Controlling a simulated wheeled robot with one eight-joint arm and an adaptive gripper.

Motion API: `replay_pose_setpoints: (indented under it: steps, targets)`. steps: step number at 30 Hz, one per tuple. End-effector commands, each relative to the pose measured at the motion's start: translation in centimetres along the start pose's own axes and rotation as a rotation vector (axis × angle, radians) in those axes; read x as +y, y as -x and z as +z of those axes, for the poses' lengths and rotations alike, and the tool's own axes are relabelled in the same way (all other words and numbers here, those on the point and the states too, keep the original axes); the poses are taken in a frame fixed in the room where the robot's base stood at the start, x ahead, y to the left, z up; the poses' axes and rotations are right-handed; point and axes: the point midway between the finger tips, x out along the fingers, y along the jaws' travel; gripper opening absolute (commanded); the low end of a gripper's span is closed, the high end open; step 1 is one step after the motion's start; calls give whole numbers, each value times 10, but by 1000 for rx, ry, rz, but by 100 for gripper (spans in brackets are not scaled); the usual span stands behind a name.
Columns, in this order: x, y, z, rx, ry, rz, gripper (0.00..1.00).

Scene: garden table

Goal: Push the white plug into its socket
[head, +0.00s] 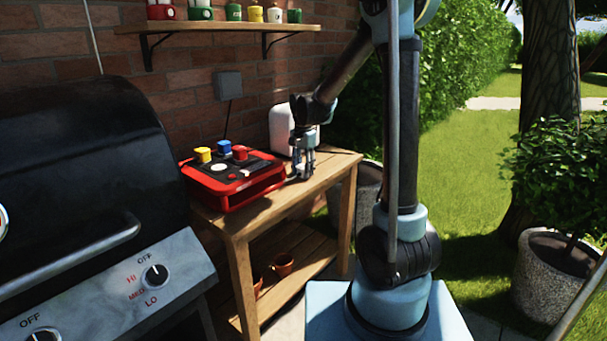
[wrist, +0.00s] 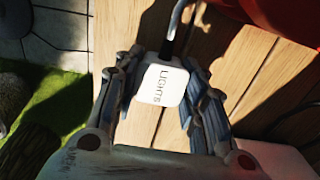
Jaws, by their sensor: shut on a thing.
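The white plug (wrist: 162,86), labelled LIGHTS, sits between the fingers of my gripper (wrist: 162,70) in the wrist view. The fingers are shut on its sides, and a grey cord runs from its top end. In the head view my gripper (head: 303,168) points down over the right part of the wooden table, right of the red socket box (head: 232,197); the plug is hard to make out there. The box has a dark top with a white round spot (head: 219,167) and a red spot near its front. The white plug is apart from the box.
Yellow (head: 203,154), blue (head: 224,147) and red (head: 239,152) plugs stand along the box's back. A white rounded object (head: 283,130) stands behind my gripper. A black grill (head: 85,170) is at left. Bare table planks (head: 318,165) lie to the right.

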Motion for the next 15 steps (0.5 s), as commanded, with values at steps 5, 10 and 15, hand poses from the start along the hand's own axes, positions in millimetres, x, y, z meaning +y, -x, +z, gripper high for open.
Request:
replay_pose_setpoints:
  steps: [5,10,15]
  targets:
    - [0,0,0,0,0,0,17]
    - [0,10,0,0,0,0,17]
    - [0,35,0,0,0,0,17]
